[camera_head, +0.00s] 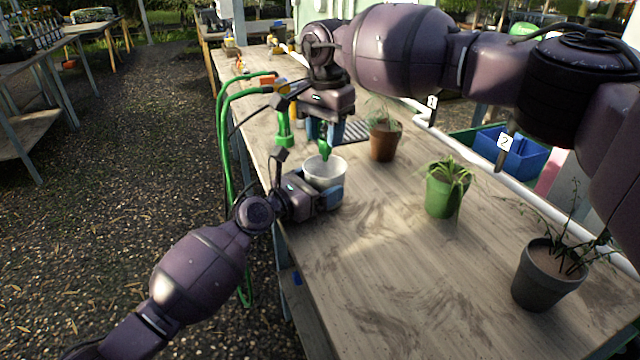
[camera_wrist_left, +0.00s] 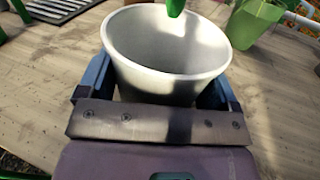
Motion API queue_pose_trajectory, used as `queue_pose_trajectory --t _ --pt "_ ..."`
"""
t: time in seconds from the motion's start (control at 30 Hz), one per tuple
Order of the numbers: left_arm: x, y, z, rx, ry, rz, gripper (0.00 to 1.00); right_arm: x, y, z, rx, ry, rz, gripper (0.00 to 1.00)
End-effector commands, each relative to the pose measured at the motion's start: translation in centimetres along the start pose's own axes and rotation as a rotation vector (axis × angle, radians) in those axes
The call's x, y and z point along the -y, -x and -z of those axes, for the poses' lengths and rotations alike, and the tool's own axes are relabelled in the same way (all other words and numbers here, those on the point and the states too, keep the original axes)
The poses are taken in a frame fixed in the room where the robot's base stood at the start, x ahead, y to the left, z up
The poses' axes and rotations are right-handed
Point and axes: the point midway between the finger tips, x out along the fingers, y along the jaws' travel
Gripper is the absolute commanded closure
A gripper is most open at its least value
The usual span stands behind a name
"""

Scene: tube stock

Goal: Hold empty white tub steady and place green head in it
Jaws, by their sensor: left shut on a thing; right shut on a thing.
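The white tub (camera_head: 324,170) stands at the left edge of the wooden table, upright, with a bare inside. My left gripper (camera_head: 330,194) is shut on the tub, with a blue finger on each side of it; the tub (camera_wrist_left: 165,75) also shows close up in the left wrist view. My right gripper (camera_head: 325,128) is above the tub, shut on the green head (camera_head: 325,149). The head's lower end hangs over the tub's opening; its tip (camera_wrist_left: 175,6) shows at the tub's far rim in the left wrist view. Its upper part is hidden between the fingers.
A terracotta pot (camera_head: 383,143), a green pot (camera_head: 443,196) and a dark grey pot (camera_head: 546,278) stand to the right. A green hose (camera_head: 222,130) and a green upright piece (camera_head: 284,128) are at the left edge. The table's front middle is clear.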

Motion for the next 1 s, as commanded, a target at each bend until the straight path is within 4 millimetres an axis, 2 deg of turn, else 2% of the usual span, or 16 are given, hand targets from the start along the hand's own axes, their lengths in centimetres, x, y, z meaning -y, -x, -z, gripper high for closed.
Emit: queue_pose_trajectory --t 0.4,0.77,0.8,1.0 --pt "0.0 0.0 0.0 0.000 0.000 0.000 0.38 0.0 -2.3 -0.1 0.001 0.001 -0.001 0.82" --pt "0.0 0.0 0.0 0.000 0.000 0.000 0.38 0.0 -2.7 0.0 0.001 0.001 0.000 0.82" --pt "0.0 0.0 0.0 0.000 0.000 0.000 0.38 0.0 -2.7 0.0 0.001 0.001 -0.001 0.59" --pt "0.0 0.0 0.0 0.000 0.000 0.000 0.38 0.0 -2.7 0.0 0.001 0.001 -0.001 0.31"
